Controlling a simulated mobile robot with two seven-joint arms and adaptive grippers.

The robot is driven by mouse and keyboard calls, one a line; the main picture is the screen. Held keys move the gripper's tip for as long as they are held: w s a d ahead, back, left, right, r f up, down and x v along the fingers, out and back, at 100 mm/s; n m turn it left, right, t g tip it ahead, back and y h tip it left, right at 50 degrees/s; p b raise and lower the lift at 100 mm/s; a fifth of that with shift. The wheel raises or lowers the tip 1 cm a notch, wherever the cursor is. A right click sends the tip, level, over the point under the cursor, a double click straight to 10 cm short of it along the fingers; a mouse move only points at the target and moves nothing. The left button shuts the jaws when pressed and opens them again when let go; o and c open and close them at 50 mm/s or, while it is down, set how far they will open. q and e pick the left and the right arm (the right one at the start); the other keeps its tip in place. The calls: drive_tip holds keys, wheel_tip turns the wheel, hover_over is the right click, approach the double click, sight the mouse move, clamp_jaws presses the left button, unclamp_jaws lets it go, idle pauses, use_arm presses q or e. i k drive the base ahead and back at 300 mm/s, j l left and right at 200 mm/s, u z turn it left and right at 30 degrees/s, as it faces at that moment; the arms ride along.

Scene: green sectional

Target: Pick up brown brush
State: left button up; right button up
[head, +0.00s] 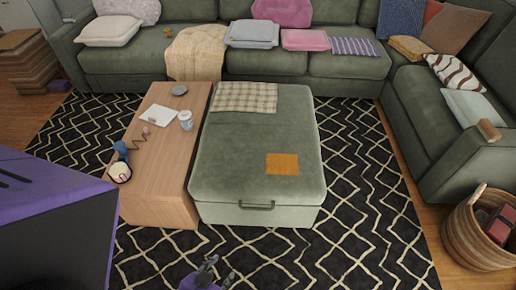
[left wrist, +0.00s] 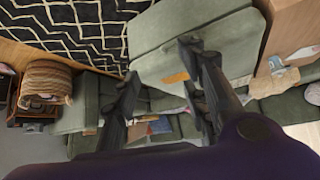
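I cannot clearly make out a brown brush. A small brown object (head: 489,130) lies on the arm of the right-hand sofa section in the head view; it may be the brush, but its bristles cannot be told. My left gripper (head: 221,268) shows at the bottom of the head view, in front of the ottoman and far from that object. In the left wrist view the left gripper (left wrist: 160,62) has its two dark fingers spread apart with nothing between them. My right gripper is not in view.
A green ottoman (head: 225,165) with an orange cloth (head: 282,164) stands beside a wooden table (head: 165,180) holding several small items. The green sectional (head: 340,65) runs along the back and right. A wicker basket (head: 467,237) stands at lower right. The patterned rug (head: 370,230) is clear between.

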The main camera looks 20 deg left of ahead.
sight(488, 131)
drive_tip(key=i+l, duration=0.85)
drive_tip(key=l, duration=0.15)
drive_tip(key=i+l, duration=1.75)
drive_tip(key=l, duration=0.2)
